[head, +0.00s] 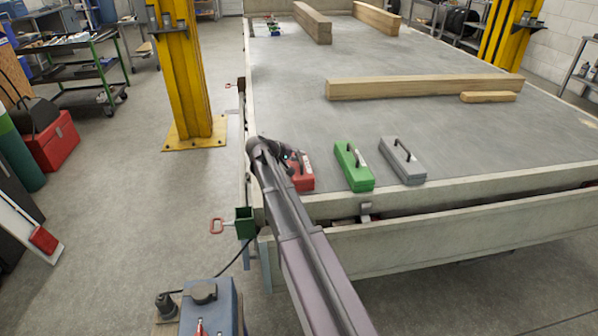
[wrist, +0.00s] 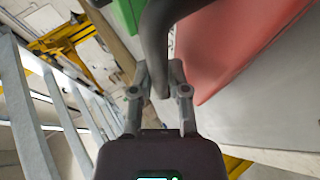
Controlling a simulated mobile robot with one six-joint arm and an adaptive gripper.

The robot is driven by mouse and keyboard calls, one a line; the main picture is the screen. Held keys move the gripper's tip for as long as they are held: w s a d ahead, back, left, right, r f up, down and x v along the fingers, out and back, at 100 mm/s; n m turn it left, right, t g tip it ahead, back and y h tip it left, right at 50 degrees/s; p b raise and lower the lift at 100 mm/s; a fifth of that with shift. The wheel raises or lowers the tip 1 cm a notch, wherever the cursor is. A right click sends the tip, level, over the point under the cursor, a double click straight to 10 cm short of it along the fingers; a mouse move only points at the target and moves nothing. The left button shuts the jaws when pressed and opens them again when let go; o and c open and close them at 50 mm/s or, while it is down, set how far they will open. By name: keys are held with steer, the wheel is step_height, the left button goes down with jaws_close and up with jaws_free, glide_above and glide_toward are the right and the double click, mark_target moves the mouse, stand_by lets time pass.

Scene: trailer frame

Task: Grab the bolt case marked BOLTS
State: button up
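Three cases stand in a row near the front edge of the trailer bed: a red case (head: 301,178), a green case (head: 354,166) and a grey case (head: 402,160). Each has a dark handle on top where visible. My gripper (head: 283,157) is at the red case, and my arm hides part of that case. In the wrist view, a thick dark handle (wrist: 158,45) runs between my gripper's fingers (wrist: 160,82). I cannot tell whether they clamp it. The red case (wrist: 225,45) fills the right, and the green case (wrist: 127,14) shows at the top. I cannot read any marking.
Wooden beams (head: 420,87) lie behind the cases on the grey trailer bed (head: 290,95). A yellow post (head: 185,80) stands left of the trailer. The bed's raised front rail (head: 440,193) runs before the cases. Bed space right of the grey case is clear.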

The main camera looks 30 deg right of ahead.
jaws_close()
steer(key=shift+r, duration=0.15)
step_height(320, 180, up, 4)
steer(key=p, duration=0.3)
steer(key=shift+f+p, duration=0.25)
steer(key=shift+p, duration=0.15)
steer(key=s+r+p, duration=0.1)
steer(key=s, duration=1.5)
steer(key=shift+r, duration=0.1)
steer(key=shift+r, duration=0.1)
